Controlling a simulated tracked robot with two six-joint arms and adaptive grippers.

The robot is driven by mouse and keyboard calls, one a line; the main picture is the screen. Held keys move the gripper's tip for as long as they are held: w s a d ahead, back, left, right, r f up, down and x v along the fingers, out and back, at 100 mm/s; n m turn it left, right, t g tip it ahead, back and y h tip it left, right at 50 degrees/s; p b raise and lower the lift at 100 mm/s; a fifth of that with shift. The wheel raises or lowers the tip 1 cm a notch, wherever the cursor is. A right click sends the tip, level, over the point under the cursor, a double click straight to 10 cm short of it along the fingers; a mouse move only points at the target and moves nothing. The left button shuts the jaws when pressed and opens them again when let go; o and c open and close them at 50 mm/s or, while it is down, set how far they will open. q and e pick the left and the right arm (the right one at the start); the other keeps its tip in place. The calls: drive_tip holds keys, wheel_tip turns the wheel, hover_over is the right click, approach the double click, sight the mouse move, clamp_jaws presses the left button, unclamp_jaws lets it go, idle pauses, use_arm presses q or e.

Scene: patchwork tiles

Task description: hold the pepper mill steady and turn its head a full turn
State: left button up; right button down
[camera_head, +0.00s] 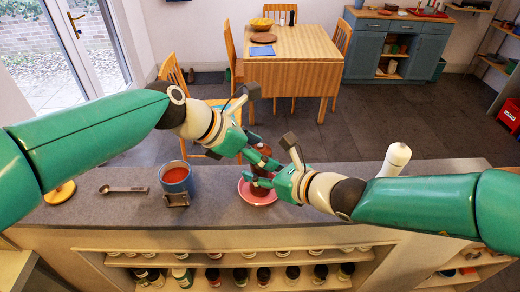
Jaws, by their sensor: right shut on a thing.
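The pepper mill (265,150) is dark brown and stands upright over a red dish (258,197) on the grey counter. My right gripper (263,177) comes in from the right and is shut on the mill's lower body. My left gripper (254,150) comes in from the left and is at the mill's upper part, close to its head. The fingers hide much of the mill, and I cannot tell whether the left fingers grip the head or only sit beside it.
A blue pot of red contents (175,178), a measuring spoon (122,189) and a round wooden lid (60,193) are on the counter's left. A white shaker-like object (396,158) stands behind my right arm. Jars line the shelf below (240,262). A wooden table (295,75) stands beyond.

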use_arm(q)
drive_tip(key=c, duration=1)
drive_tip(key=m+g, duration=0.2)
drive_tip(key=m, duration=0.1)
drive_tip(key=m+g, duration=0.2)
drive_tip(key=m, duration=0.1)
drive_tip(key=shift+w+g+h, duration=0.2)
drive_tip(key=shift+g+h, duration=0.2)
drive_tip(key=m+g+y, duration=0.1)
drive_tip(key=m+g, duration=0.2)
drive_tip(key=m, duration=0.2)
drive_tip(key=shift+g, duration=0.3)
drive_tip(key=shift+m+y, duration=0.4)
drive_tip(key=shift+s+f+g, duration=0.1)
drive_tip(key=shift+s+g, duration=0.1)
drive_tip(key=shift+g, duration=0.2)
drive_tip(key=o, duration=1.1)
drive_tip(key=shift+o, duration=0.2)
